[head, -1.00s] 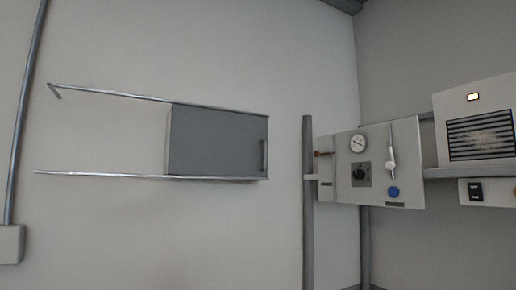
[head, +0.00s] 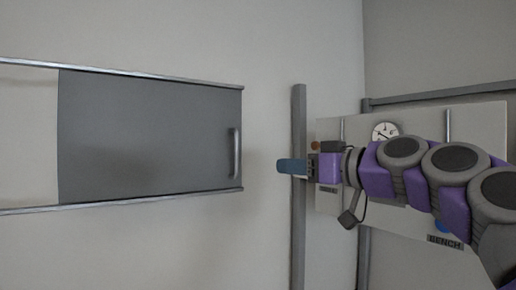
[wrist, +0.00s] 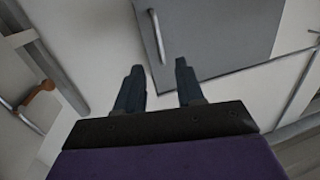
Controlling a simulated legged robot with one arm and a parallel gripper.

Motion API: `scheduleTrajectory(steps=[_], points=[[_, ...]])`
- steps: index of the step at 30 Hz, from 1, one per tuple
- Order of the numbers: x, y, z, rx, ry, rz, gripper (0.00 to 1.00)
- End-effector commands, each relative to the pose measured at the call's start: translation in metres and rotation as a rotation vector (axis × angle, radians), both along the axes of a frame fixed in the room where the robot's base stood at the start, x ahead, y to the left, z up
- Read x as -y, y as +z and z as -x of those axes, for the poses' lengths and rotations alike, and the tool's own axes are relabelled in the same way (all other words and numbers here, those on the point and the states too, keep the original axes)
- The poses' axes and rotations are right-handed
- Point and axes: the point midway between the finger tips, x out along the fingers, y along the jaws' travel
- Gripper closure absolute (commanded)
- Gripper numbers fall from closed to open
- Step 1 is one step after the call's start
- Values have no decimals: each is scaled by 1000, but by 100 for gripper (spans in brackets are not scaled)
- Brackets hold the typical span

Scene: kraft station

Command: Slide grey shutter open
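The grey shutter (head: 150,135) is a flat panel between two horizontal rails on the wall, at the right end of the rails in the head view. Its vertical bar handle (head: 236,153) is near its right edge. In the wrist view the shutter (wrist: 215,30) and handle (wrist: 157,36) lie ahead of the fingertips. My gripper (head: 280,166) is to the right of the handle and apart from it. In the wrist view my gripper (wrist: 160,75) has its two fingers spread with a gap and nothing between them.
The upper rail (head: 130,74) and lower rail (head: 130,200) run left past the shutter. A grey post (head: 298,230) stands behind my gripper. A panel with a gauge (head: 384,133) is behind my arm.

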Motion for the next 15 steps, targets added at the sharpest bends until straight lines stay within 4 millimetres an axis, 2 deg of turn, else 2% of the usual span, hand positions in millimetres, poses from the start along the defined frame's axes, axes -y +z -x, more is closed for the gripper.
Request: scheduleTrajectory(steps=[1, 3, 8, 15], points=[[2, 10, 0, 21, -4, -4, 62], [0, 15, -1, 35, -7, -6, 62], [-16, 14, -14, 35, -6, -2, 62], [-49, 11, -49, 30, -6, -1, 62]])
